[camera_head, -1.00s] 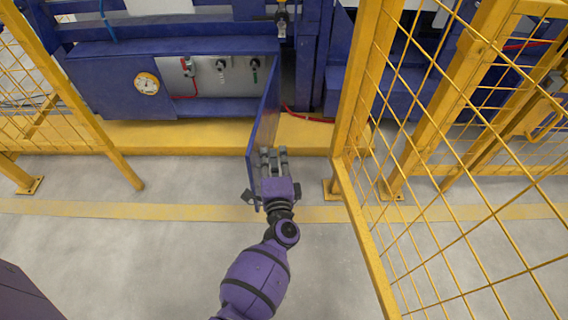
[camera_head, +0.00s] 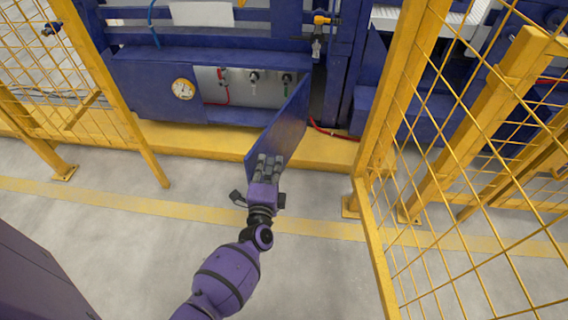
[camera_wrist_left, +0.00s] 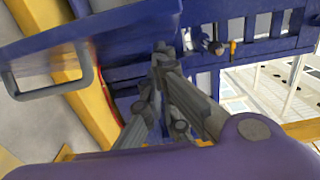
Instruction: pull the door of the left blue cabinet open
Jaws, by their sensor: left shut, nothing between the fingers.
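The left blue cabinet (camera_head: 150,84) stands at the back, with a gauge and valves in its opening. Its blue door (camera_head: 283,127) hangs at the opening's right side and stands well open, its free edge out over the floor. My left gripper (camera_head: 269,160) overlaps the door near its free edge in the head view; its fingers are shut and hold nothing. In the left wrist view, the shut fingers (camera_wrist_left: 160,70) are beside the door panel (camera_wrist_left: 100,30), and the grey handle (camera_wrist_left: 85,68) is to their left, apart from them. Contact with the door is unclear. My right gripper is out of view.
Yellow mesh fencing (camera_head: 470,180) stands close on the right, and another yellow fence (camera_head: 85,90) on the left. A yellow base strip (camera_head: 190,140) runs below the cabinet. The grey floor (camera_head: 130,240) in front is clear.

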